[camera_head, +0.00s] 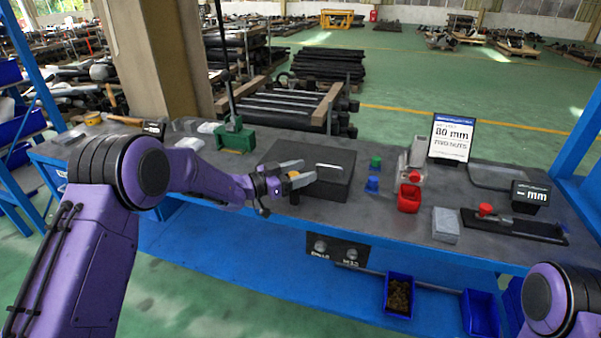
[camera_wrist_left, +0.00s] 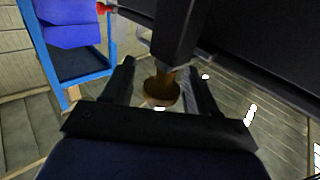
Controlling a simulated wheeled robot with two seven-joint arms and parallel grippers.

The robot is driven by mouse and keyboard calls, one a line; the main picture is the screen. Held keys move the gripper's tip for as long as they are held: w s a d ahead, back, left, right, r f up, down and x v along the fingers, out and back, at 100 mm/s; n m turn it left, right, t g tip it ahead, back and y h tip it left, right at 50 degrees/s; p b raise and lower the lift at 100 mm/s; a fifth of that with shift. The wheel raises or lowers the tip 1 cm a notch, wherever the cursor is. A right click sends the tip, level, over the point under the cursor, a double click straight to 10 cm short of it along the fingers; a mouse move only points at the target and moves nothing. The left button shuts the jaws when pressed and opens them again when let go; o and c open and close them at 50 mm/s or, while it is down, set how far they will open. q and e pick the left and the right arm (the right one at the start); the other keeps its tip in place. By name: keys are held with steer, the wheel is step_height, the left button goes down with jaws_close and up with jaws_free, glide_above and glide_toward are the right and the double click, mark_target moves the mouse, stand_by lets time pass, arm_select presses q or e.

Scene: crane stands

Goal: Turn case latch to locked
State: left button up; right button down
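The dark case (camera_head: 325,165) lies on the workbench, with a light handle on its lid. The case latch (camera_head: 294,175) is a small brass-orange knob at its front left corner. In the left wrist view the latch (camera_wrist_left: 161,90) is a round brass knob below a dark block. My left gripper (camera_head: 297,173) is at that corner, with its fingers on either side of the latch. In the left wrist view my left gripper (camera_wrist_left: 162,82) is open, with gaps between the fingers and the knob. My right gripper is out of view; only part of my right arm shows at lower right.
A green stand (camera_head: 235,138) is left of the case. A blue piece (camera_head: 372,185), a green piece (camera_head: 375,162) and a red container (camera_head: 409,198) stand to its right. An "80 mm" sign (camera_head: 451,137) stands further back. Blue bins (camera_head: 398,296) sit below the bench.

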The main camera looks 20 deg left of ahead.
arm_select(q)
steer(key=b+v, duration=0.2)
steer(key=v, duration=0.8)
steer(key=shift+s+a, duration=0.2)
